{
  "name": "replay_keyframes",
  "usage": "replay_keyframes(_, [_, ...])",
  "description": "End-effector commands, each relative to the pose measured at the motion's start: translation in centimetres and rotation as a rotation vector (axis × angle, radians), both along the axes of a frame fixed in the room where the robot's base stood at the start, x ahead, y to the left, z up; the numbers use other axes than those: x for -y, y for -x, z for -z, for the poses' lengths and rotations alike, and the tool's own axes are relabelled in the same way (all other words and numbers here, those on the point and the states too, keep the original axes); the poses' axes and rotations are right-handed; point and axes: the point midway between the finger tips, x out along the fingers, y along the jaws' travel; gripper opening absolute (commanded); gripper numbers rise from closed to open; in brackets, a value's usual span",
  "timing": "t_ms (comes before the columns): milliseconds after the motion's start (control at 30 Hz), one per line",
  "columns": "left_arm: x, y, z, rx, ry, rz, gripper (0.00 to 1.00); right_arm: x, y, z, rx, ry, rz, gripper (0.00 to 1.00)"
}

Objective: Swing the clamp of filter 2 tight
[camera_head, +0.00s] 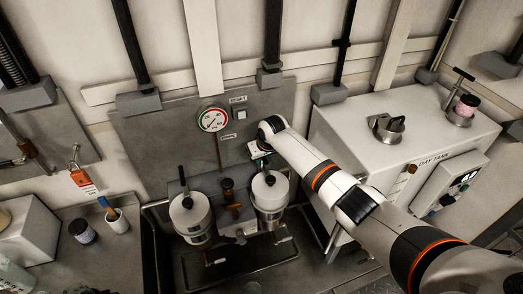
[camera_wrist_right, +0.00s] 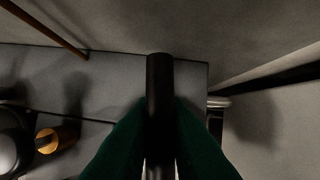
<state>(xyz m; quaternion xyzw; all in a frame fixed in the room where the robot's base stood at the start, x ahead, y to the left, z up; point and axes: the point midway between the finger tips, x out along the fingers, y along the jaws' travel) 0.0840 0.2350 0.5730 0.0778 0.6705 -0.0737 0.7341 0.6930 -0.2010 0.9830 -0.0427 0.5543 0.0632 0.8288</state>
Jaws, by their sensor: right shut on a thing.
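Two filter housings with white lids stand side by side in the head view, a left one (camera_head: 190,215) and a right one (camera_head: 270,192). I cannot read which is filter 2. The left one has a black upright clamp handle (camera_head: 182,175). My right gripper (camera_head: 260,152) is just above and behind the right housing's lid. In the right wrist view its green fingers (camera_wrist_right: 160,135) are shut on a black clamp handle (camera_wrist_right: 160,75). In the head view the gripper and arm hide this handle. My left gripper is not in view.
A brass valve (camera_head: 229,190) stands between the housings, over a dark drip tray (camera_head: 240,262). A pressure gauge (camera_head: 212,119) sits on the grey panel behind. The white day tank (camera_head: 405,140) stands to the right, beneath my arm. A red padlock (camera_head: 80,178) hangs at left.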

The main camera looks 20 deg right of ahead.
Motion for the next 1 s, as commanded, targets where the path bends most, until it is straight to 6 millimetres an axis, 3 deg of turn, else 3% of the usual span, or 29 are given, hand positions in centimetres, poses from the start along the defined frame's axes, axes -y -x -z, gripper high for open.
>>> replay_keyframes(100, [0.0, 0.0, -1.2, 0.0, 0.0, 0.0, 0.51, -0.1, 0.0, -0.4, 0.0, -0.003, 0.101, 0.0])
replay_keyframes(500, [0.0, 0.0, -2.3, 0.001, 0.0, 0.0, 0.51, -0.1, -0.1, -0.1, 0.0, -0.001, 0.337, 0.0])
replay_keyframes(1000, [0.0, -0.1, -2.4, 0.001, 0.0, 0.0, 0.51, -0.1, -0.1, 0.0, 0.0, -0.003, 0.4, 0.0])
